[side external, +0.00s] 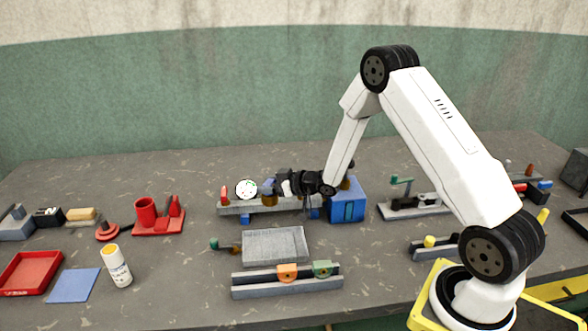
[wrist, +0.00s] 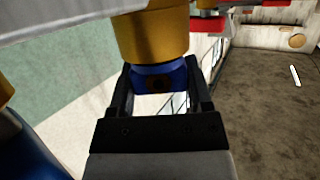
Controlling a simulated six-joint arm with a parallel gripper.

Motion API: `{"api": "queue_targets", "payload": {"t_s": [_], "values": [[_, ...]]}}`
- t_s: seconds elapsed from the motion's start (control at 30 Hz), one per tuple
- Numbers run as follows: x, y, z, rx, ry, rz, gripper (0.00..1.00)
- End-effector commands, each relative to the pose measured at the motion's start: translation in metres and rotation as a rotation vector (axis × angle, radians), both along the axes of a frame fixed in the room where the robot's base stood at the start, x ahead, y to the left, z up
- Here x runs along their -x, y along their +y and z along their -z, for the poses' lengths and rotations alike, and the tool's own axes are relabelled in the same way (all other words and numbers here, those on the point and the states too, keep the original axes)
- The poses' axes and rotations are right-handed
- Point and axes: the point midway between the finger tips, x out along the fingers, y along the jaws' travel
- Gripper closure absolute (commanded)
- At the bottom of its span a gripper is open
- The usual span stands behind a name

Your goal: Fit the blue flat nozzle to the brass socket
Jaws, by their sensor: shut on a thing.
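My gripper (side external: 277,187) reaches left over the grey rail bench and is shut on the blue flat nozzle (side external: 267,186). In the wrist view the blue nozzle (wrist: 146,82) sits between the two fingers (wrist: 161,88), with a dark round spot on its face. A brass socket (wrist: 153,38) lies directly against it in that view, with no clear gap. In the side view the brass socket (side external: 269,200) shows just below the nozzle. I cannot tell whether the nozzle is fully seated.
A white dial (side external: 246,189) stands close left of the socket, and a blue box (side external: 347,204) stands right, under my wrist. A grey tray (side external: 275,245) and a rail with orange and green blocks (side external: 287,282) lie in front. Red holders (side external: 158,215) and a white bottle (side external: 116,265) are left.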

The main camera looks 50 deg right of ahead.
Motion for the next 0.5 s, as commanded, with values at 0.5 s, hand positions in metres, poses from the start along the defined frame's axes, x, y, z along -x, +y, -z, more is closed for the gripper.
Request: {"api": "queue_targets", "payload": {"t_s": [0.5], "values": [[0.0027,-0.0008,-0.0009,0.0,0.001,0.0,0.0]]}}
